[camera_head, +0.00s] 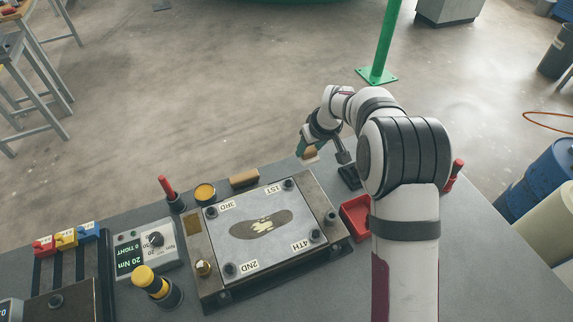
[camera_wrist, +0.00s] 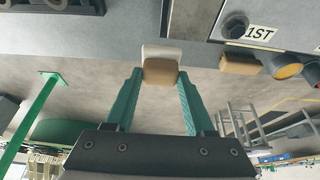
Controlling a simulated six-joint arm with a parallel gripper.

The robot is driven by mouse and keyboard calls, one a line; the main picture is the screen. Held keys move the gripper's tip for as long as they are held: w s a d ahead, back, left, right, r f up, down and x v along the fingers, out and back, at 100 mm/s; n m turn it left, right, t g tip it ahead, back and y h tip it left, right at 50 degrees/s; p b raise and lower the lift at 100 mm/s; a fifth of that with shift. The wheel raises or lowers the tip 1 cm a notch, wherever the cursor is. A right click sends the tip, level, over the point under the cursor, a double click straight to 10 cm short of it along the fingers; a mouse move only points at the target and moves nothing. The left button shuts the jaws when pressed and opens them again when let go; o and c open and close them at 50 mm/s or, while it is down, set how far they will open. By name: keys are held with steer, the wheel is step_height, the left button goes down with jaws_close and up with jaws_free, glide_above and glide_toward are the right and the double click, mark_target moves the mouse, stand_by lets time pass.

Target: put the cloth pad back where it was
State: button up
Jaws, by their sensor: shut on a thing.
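The cloth pad (camera_head: 310,155) is a small block with a tan part and a white part. My gripper (camera_head: 308,149) is shut on it near the far edge of the bench, right of the plate's far corner. In the wrist view the pad (camera_wrist: 161,70) sits between the tips of the two green fingers, tan side nearer the camera and white side beyond. Whether the pad touches the bench top is hard to tell.
A metal plate (camera_head: 286,232) marked 1ST to 4TH fills the bench middle. A tan block (camera_head: 244,178) and a yellow-topped tin (camera_head: 205,193) lie behind it. A red tray (camera_head: 355,217) and a black stand (camera_head: 349,176) are close to my arm.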

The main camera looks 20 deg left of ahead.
steer(key=a+f, duration=0.1)
steer(key=a, duration=0.1)
steer(key=a+f, duration=0.3)
steer(key=a, duration=0.2)
steer(key=shift+f, duration=2.1)
steer(key=shift+f, duration=0.1)
steer(key=o, duration=1.3)
